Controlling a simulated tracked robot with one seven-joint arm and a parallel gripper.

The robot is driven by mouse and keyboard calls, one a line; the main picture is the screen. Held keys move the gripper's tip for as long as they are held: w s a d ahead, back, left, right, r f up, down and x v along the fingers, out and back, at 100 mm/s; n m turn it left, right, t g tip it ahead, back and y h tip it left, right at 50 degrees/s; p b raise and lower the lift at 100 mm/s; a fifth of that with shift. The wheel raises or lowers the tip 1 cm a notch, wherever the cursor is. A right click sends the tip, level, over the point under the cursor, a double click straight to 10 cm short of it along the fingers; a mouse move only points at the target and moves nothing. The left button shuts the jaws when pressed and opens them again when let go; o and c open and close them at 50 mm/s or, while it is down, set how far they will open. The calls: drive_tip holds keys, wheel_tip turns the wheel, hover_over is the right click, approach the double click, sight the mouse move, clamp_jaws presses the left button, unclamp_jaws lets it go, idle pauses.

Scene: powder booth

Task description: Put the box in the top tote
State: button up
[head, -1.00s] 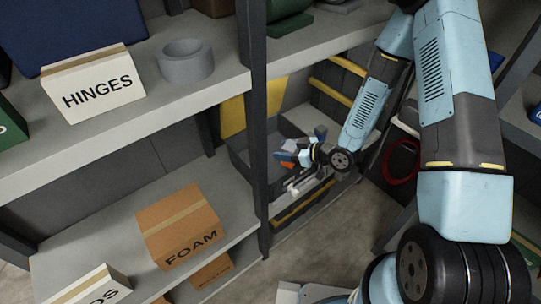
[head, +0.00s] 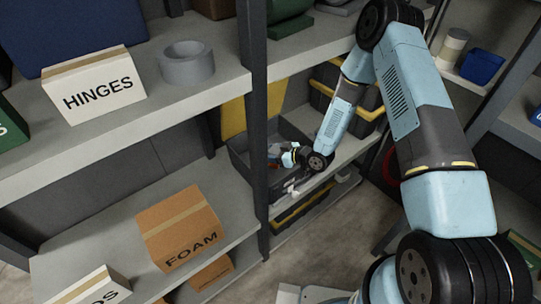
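My gripper (head: 281,156) is far off and small in the head view, at the mouth of an open dark grey tote (head: 238,158) on the shelf behind the post. Whether its fingers are open or hold anything is too small to tell. Small blue and reddish patches show beside the fingers; I cannot tell what they are. Dark totes with yellow handles (head: 356,112) stand stacked to the right, partly hidden by my arm. Several boxes show: a brown FOAM box (head: 181,226) on the lower left shelf and a white HINGES box (head: 92,86) above it.
A dark shelf post (head: 257,120) stands left of my gripper. A grey tape roll (head: 186,62) is on the upper shelf. Another tote with a yellow edge (head: 300,207) sits low beneath my gripper. A blue bin (head: 482,66) is at the right. Bare floor lies below my arm.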

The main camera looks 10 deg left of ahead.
drive_tip(key=shift+f, duration=0.6)
drive_tip(key=shift+f, duration=0.6)
drive_tip(key=o, duration=1.1)
